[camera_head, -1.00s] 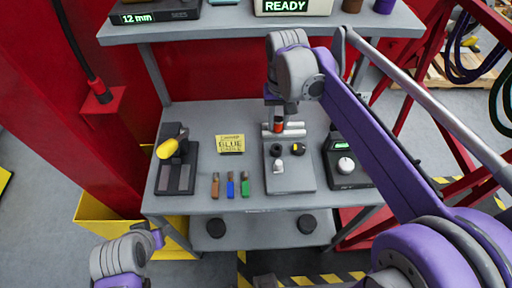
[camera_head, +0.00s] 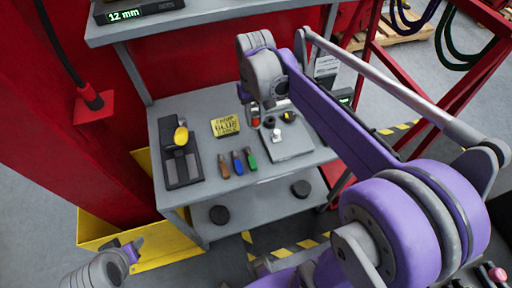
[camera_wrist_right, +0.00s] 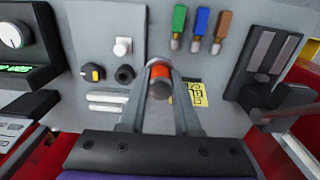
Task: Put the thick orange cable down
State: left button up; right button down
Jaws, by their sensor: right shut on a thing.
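My right gripper (camera_head: 254,112) is shut on the thick orange cable (camera_wrist_right: 160,72), a short orange-red piece with a dark band and a grey end, held upright between the fingertips. In the head view the orange piece (camera_head: 255,121) shows just below the wrist, over the grey bench (camera_head: 200,108), by the back left of a grey panel (camera_head: 291,150). I cannot tell whether it touches the bench. Most of the right fingers are hidden by the wrist in the head view. My left gripper (camera_head: 131,250) is low at the left, away from the bench; its fingers are unclear.
A yellow note (camera_head: 225,127) lies left of the held piece. Brown (camera_head: 223,168), blue (camera_head: 237,163) and green (camera_head: 250,158) pieces lie at the front. A black stand (camera_head: 181,160) with a yellow part is at the left. White bars (camera_wrist_right: 107,103) lie near the gripper.

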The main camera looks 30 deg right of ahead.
send_over(256, 147)
notch_tip(256, 147, down, 10)
jog(key=shift+f+b, duration=0.1)
jog(key=shift+b, duration=0.2)
jog(key=shift+f, duration=0.15)
jog(key=c, duration=0.6)
grip_release()
